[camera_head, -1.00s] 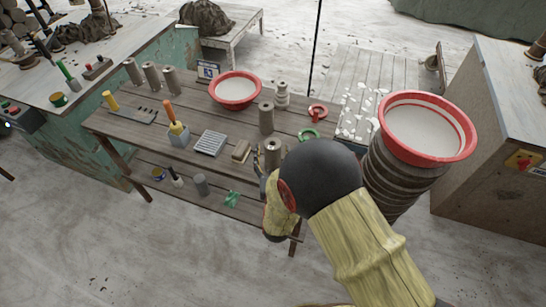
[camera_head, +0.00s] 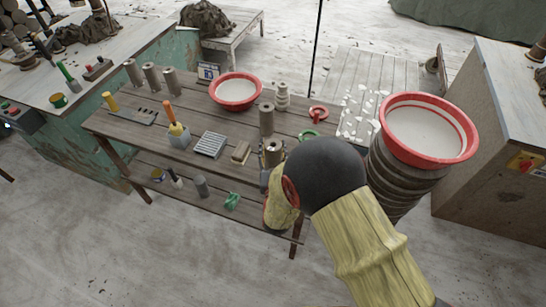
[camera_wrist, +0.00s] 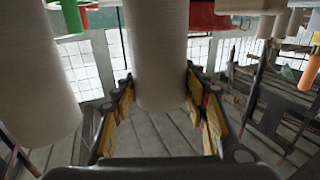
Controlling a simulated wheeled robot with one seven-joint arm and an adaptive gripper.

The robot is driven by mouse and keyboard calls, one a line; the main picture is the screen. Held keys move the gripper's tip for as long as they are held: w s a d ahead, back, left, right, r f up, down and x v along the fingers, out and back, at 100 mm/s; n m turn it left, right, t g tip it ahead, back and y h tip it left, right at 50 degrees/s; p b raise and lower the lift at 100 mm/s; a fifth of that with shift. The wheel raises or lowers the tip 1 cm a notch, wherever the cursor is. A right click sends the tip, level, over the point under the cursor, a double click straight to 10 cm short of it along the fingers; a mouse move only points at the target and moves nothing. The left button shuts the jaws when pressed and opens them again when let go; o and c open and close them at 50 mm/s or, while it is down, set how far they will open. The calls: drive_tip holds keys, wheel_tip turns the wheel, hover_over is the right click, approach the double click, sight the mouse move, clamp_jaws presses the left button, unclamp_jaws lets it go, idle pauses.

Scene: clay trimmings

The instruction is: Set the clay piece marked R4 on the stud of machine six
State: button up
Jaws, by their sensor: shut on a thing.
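My gripper (camera_head: 271,168) is at the front right of the slatted wooden table (camera_head: 185,135), its jaws on either side of a grey-brown clay cylinder (camera_head: 273,150). In the wrist view the padded fingers (camera_wrist: 165,108) are shut on this cylinder (camera_wrist: 160,45). Whether it is lifted off the table cannot be told. A similar cylinder (camera_head: 266,119) stands just behind it, and several more (camera_head: 151,76) stand at the back left. No R4 mark is readable on any piece. I cannot make out machine six or its stud.
A red-rimmed basin (camera_head: 236,91) and a pale stacked piece (camera_head: 282,96) stand at the back. A brush holder (camera_head: 179,138), a ridged block (camera_head: 210,145) and a sponge-like block (camera_head: 241,152) stand left of my gripper. A larger red-rimmed basin (camera_head: 468,150) is at the right.

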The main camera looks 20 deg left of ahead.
clamp_jaws()
idle(0.3)
drive_tip(key=shift+r, duration=0.15)
idle(0.3)
